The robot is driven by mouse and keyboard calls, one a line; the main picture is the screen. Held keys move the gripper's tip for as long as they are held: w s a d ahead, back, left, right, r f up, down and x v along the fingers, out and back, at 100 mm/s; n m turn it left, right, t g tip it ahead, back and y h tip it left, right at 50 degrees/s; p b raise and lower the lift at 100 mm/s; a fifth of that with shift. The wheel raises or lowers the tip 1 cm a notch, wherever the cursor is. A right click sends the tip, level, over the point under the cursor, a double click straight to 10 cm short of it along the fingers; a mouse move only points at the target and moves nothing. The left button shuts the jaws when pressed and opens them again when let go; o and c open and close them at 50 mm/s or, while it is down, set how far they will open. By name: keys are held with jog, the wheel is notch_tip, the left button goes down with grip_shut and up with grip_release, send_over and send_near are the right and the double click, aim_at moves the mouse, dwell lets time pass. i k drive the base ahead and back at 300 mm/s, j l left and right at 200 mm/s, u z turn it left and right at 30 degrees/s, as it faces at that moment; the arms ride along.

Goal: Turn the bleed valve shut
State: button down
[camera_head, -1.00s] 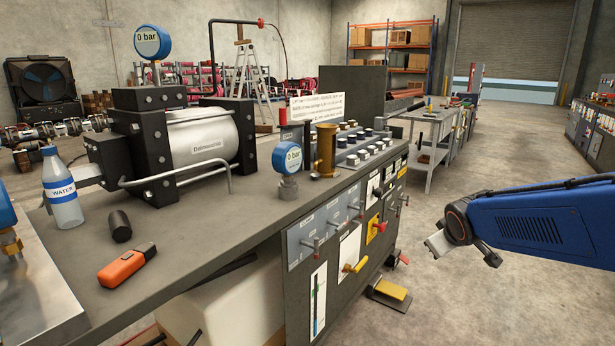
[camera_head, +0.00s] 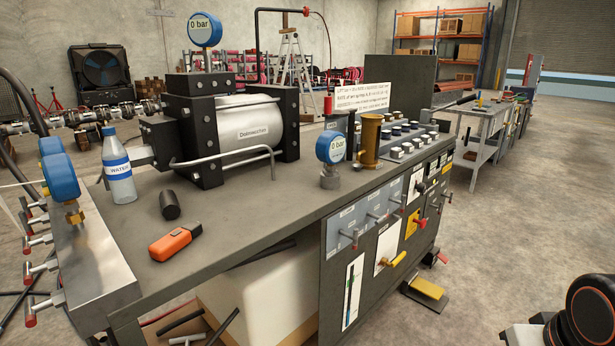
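The bench's front panel carries several small valve handles. Grey levers with red ends (camera_head: 373,215) sit in a row on the light-grey plate. A yellow lever (camera_head: 393,260) sits lower, on a white plate. A red lever (camera_head: 418,222) sits on a yellow plate. The labels are too small to read, so I cannot tell which handle is the bleed valve. The end of my arm (camera_head: 590,312) shows at the bottom right corner, well apart from the panel. A pale grey part beside it is cut off by the frame edge; I cannot make out the fingers.
The bench top (camera_head: 260,215) holds a pressure vessel (camera_head: 245,128), gauges reading 0 bar (camera_head: 329,148), a water bottle (camera_head: 118,170) and an orange tool (camera_head: 174,242). A metal block (camera_head: 100,255) with several red-tipped levers stands at left. A yellow pedal (camera_head: 428,288) lies on the floor. Floor to the right is clear.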

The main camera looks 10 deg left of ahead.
aim_at(31, 309)
jog(key=u, duration=2.05)
